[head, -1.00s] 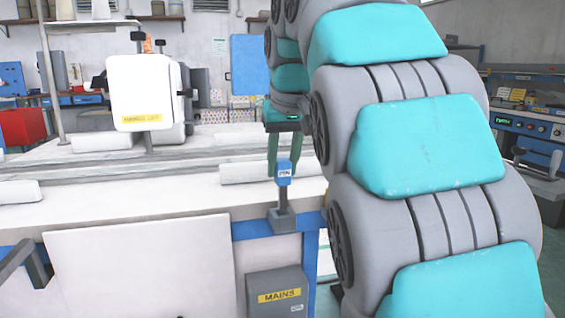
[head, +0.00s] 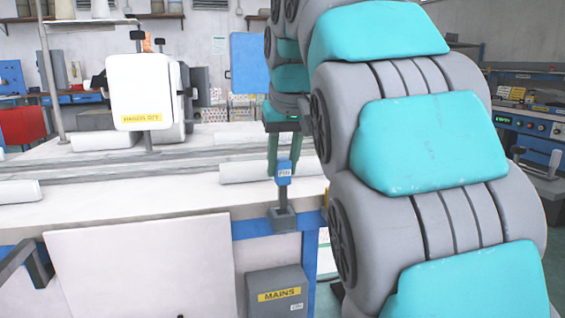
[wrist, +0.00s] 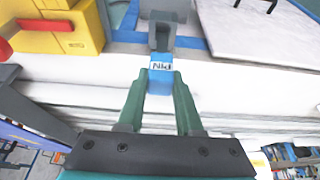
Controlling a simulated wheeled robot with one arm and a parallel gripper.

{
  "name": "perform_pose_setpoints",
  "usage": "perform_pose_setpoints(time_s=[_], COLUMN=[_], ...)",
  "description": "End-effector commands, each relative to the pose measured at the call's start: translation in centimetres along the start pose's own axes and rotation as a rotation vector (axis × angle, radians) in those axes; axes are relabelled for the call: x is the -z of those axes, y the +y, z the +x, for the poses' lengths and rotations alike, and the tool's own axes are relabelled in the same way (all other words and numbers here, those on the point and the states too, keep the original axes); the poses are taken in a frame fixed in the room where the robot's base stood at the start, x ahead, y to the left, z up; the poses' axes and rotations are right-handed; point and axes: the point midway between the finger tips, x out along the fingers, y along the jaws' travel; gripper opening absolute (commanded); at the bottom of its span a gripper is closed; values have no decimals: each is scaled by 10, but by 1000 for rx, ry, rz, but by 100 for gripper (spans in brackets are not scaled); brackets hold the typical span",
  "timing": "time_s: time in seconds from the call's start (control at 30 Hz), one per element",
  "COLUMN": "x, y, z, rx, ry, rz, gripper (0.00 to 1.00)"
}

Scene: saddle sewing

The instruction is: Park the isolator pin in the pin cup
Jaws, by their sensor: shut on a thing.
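The isolator pin shows as a blue block marked PIN (head: 284,173) with a grey shaft below it. My gripper (head: 283,164) points down, its green fingers shut on the blue block. In the wrist view the block (wrist: 161,76) sits between the fingertips (wrist: 160,83). The grey pin cup (head: 283,218) is fixed at the blue front edge of the table, directly below the pin. It also shows in the wrist view (wrist: 162,31). The pin looks upright and in line with the cup. I cannot tell how far the shaft sits inside it.
A grey MAINS box (head: 277,292) hangs below the cup. A white panel (head: 140,265) leans at the table front. A white roll (head: 258,170) lies behind the pin. A yellow box (wrist: 62,28) shows in the wrist view.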

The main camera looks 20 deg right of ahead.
Motion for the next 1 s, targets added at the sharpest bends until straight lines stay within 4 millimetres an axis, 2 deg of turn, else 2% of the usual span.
perform_pose_setpoints(time_s=[0.53, 1.0], x=[0, -4], y=[0, 0], z=[1, 9], rx=[0, 1], ry=[0, 0], rz=[0, 0], gripper=[0, 0])
